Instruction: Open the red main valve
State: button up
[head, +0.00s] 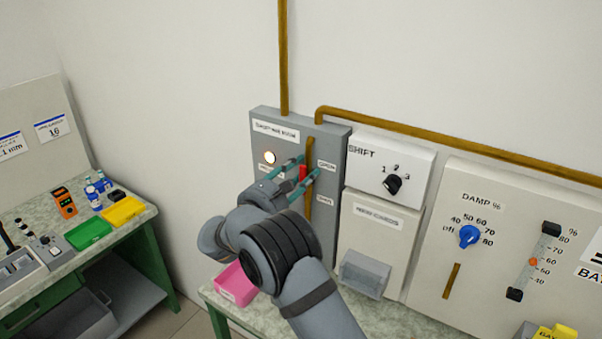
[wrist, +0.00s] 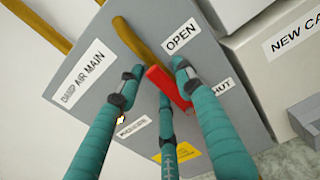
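The red main valve handle (head: 303,173) sits on the brown pipe on the grey "air main" panel (head: 336,143), beside the "OPEN" label (head: 327,165) and above the "SHUT" label (head: 324,200). In the wrist view, the red handle (wrist: 166,88) slants down and right from the pipe, its lower end near the partly covered "SHUT" label (wrist: 221,92). My gripper (head: 304,168) has its teal fingers spread around the handle. In the wrist view, my gripper (wrist: 154,80) has a clear gap on the left; the right finger is very near the handle, contact unclear.
A lit round lamp (head: 269,157) is left of the handle. To the right are the shift box (head: 390,165) and the cards holder (head: 366,272). A pink bin (head: 236,284) stands on the bench below. Brown pipes run up and right along the wall.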

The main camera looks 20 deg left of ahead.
jog(key=shift+o, duration=0.5)
jog(key=v, duration=1.2)
jog(key=x, duration=1.2)
jog(key=shift+d, duration=0.1)
jog(key=shift+s, duration=0.1)
